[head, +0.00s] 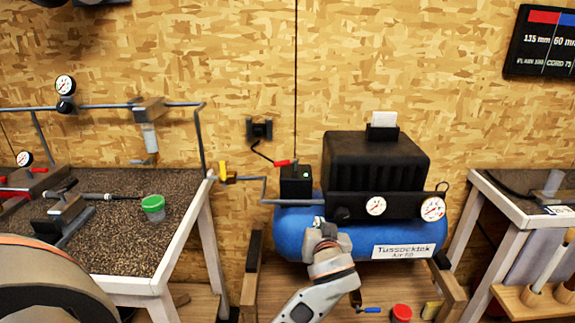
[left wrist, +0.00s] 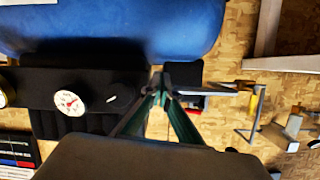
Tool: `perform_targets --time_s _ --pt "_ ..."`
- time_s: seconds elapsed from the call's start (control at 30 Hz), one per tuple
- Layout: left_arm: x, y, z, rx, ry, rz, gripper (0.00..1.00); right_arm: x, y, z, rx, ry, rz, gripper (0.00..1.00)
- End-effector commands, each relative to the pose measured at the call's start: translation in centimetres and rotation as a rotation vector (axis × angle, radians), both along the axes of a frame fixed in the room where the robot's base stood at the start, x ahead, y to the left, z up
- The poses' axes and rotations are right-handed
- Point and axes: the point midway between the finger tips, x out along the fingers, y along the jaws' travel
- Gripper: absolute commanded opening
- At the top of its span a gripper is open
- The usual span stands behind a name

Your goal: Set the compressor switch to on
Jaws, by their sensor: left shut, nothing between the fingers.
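A dark round knob (head: 341,214) sits on the front panel; in the left wrist view the knob (left wrist: 118,97) shows a white mark. My left gripper (head: 325,230) is in front of the tank, below and right of the black box. In the left wrist view its fingertips (left wrist: 160,82) are together and empty. My right gripper is not in view.
A yellow-handled valve (head: 226,174) and grey pipe stand left of the box. A workbench (head: 110,235) with a green-lidded cup (head: 153,206) is at left; another table (head: 520,215) is at right. A red round item (head: 401,312) lies low in front of the compressor.

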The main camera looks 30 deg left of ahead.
Motion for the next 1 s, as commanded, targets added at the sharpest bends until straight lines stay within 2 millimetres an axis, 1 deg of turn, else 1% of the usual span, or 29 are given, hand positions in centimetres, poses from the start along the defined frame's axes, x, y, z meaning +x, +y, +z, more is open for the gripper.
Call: perform_targets --time_s 0.03,0.1,0.2,0.3,0.4,0.5,0.63,1.0 --pt "-0.1 0.4 2.4 -0.003 -0.030 0.064 0.00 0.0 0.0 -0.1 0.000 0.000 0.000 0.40" --pt "-0.6 1.2 5.4 -0.007 -0.069 0.155 0.00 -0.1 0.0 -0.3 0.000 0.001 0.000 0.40" --pt "-1.5 2.1 9.0 -0.016 -0.127 0.266 0.00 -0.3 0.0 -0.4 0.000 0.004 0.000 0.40" --pt "-2.4 2.7 11.7 -0.023 -0.174 0.349 0.00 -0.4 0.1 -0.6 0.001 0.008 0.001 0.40" --pt "-3.0 3.1 13.0 -0.028 -0.199 0.394 0.00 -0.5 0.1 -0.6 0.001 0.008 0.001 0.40" --pt "-2.9 3.6 13.3 -0.028 -0.206 0.407 0.00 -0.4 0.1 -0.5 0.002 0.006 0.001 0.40" --pt "-2.0 4.8 13.0 -0.024 -0.206 0.407 0.00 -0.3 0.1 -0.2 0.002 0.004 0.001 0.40" --pt "2.3 10.4 11.7 -0.022 -0.204 0.405 0.00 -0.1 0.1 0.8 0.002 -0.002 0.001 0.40"
